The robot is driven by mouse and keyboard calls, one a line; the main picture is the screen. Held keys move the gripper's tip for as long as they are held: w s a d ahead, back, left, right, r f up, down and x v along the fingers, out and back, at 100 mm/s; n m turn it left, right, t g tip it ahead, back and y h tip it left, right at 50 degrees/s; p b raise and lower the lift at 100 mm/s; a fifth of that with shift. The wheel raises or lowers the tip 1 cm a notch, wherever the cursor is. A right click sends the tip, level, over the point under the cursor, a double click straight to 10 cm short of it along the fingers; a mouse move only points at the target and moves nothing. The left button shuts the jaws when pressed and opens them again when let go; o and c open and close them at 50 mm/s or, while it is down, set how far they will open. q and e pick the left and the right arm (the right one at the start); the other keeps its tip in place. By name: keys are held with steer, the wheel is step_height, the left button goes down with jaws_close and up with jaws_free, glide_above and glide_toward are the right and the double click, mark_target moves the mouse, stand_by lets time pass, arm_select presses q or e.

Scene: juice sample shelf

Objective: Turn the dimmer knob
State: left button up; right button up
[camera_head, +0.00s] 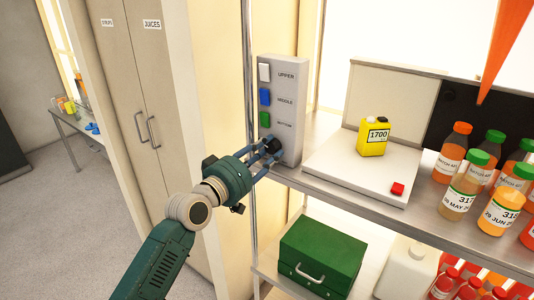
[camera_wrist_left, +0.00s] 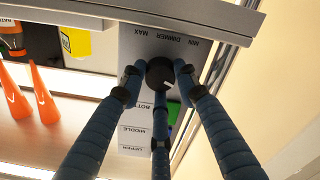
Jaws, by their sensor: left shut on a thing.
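The dimmer knob (camera_wrist_left: 159,73) is a black round knob with a white mark at its lower right in the left wrist view. It sits on a grey control panel (camera_head: 286,70), beside upside-down lettering reading MIN, DIMMER and MAX in the wrist view. My left gripper (camera_head: 270,146) is at the panel's lower end, its three dark blue fingers closed around the knob. In the left wrist view the fingertips (camera_wrist_left: 160,76) touch or nearly touch the knob's rim. In the head view the fingers largely hide the knob. My right gripper is not in view.
A white button (camera_head: 265,72), a blue button (camera_head: 265,96) and a green button (camera_head: 265,118) line the panel above my gripper. A yellow jug (camera_head: 373,137) stands on a white scale (camera_head: 345,170). Several juice bottles crowd the right. A green box (camera_head: 322,250) sits below.

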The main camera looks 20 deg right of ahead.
arm_select(q)
steer(key=o, duration=1.2)
steer(key=shift+f, duration=0.2)
steer(key=shift+c, duration=0.2)
steer(key=shift+r, duration=0.1)
steer(key=shift+s+a, duration=0.1)
steer(key=v, duration=1.1)
steer(key=shift+s+a, duration=0.25)
steer(key=shift+s, duration=0.05)
